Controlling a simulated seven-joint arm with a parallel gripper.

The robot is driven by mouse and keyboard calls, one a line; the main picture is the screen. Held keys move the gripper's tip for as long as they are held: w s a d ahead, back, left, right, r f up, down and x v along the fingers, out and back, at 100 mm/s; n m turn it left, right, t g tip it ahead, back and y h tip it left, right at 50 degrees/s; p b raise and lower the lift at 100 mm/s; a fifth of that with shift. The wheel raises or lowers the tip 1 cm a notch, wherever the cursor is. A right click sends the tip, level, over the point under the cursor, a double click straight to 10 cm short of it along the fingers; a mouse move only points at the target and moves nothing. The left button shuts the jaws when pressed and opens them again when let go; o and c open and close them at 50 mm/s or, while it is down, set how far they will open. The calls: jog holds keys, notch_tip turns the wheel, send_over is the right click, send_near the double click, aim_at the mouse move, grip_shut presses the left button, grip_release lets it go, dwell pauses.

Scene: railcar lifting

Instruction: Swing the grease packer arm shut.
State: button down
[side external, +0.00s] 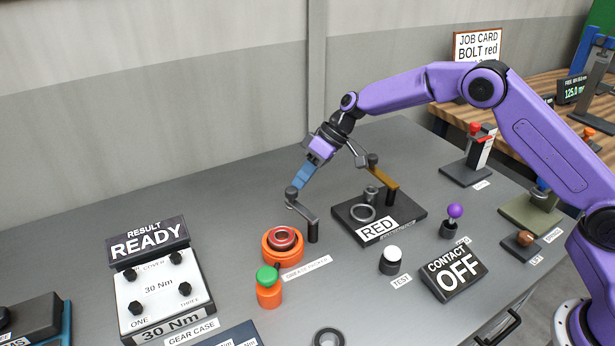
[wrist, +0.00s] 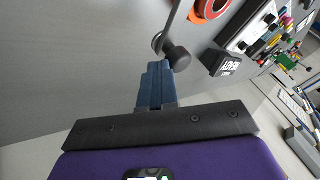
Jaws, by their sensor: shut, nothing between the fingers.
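The grease packer (side external: 270,250) is an orange round base with a bearing ring on it, left of the middle of the side view; part of its orange rim shows at the top of the wrist view (wrist: 222,12). Its dark grey arm (side external: 303,209) runs from a post beside the base to a dark knob (side external: 291,192), clear of the bearing. My gripper (side external: 297,184) is shut and empty, its blue fingers pointing down at the knob. In the wrist view the fingertips (wrist: 155,66) are right beside the knob (wrist: 178,57); whether they touch is unclear.
A fixture with a RED sign (side external: 377,230) and a brown-armed post stands to the right. A green-capped orange pot (side external: 268,291) stands in front of the packer. The bench behind and left is clear.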

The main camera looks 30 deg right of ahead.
jog(key=a+n+g, duration=0.2)
jog(key=a+n, duration=0.1)
jog(key=shift+w+n, duration=0.15)
jog(key=shift+n, duration=0.25)
jog(key=shift+s+a+n+g+h, duration=0.45)
jog(key=shift+s+a+n+g, duration=0.35)
jog(key=shift+a+n, duration=0.45)
jog(key=shift+s+a+n+g+h, duration=0.4)
jog(key=shift+s+a+n+g, duration=0.45)
jog(key=shift+a+n, duration=0.4)
jog(key=shift+s+a+n+g+h, duration=0.45)
jog(key=shift+s+a+n+g, duration=0.2)
jog(key=shift+s+a+n, duration=0.45)
jog(key=shift+w, duration=0.15)
jog(key=shift+w+d+r, duration=0.15)
jog(key=shift+w+r, duration=0.15)
jog(key=shift+r, duration=0.2)
notch_tip(320, 180, up, 8)
jog(key=shift+w+d+r, duration=0.25)
jog(key=shift+w+d, duration=0.1)
jog(key=shift+d, duration=0.05)
